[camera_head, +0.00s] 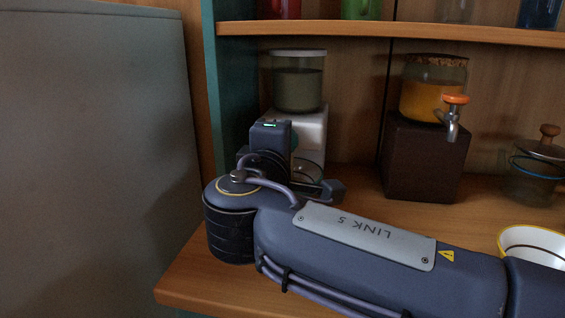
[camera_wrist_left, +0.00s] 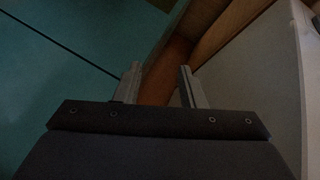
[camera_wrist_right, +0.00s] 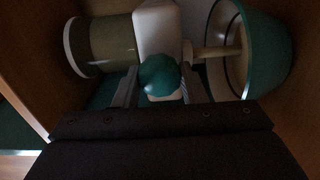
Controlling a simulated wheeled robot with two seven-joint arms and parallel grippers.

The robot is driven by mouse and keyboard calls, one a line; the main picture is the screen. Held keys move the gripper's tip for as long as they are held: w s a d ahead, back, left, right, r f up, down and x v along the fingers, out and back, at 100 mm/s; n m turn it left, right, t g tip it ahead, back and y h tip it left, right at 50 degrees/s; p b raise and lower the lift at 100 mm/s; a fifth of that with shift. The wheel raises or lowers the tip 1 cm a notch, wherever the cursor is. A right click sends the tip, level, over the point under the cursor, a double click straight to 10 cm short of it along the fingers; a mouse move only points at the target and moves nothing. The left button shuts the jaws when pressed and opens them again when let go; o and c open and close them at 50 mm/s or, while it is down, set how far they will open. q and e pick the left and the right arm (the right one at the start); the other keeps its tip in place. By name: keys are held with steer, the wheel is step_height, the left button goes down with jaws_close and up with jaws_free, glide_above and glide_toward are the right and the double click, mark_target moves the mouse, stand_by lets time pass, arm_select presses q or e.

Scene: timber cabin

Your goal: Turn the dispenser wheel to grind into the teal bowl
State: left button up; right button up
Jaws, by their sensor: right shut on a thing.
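The dispenser has a clear hopper (camera_head: 298,82) with grey-green contents and a white body (camera_head: 312,128). It stands on the shelf at the left, partly hidden by my right arm. Its teal knobbed wheel (camera_wrist_right: 160,72) shows in the right wrist view, between the fingers of my right gripper (camera_wrist_right: 160,90), which is shut on it. The teal bowl (camera_wrist_right: 272,62), pale inside with a dark ring, is beside the wheel, under the dispenser's spout. My left gripper (camera_wrist_left: 160,88) shows only in the left wrist view, fingers apart and empty.
An orange-filled jar (camera_head: 428,100) with a tap stands on a dark block (camera_head: 425,160) to the right. A lidded glass jar (camera_head: 537,172) and a yellow-rimmed white bowl (camera_head: 535,240) are further right. A teal side panel (camera_head: 230,110) is close on the left.

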steer(key=m+b, duration=0.3)
steer(key=shift+f, duration=0.2)
steer(key=shift+r+m+b, duration=0.15)
steer(key=shift+m+b, duration=0.6)
steer(key=shift+m, duration=0.55)
steer(key=o, duration=1)
steer(key=shift+r, duration=0.1)
steer(key=s, duration=0.2)
steer(key=s+a+p, duration=0.1)
steer(key=s, duration=0.4)
steer(key=shift+s+a, duration=0.25)
steer(key=shift+s, duration=0.1)
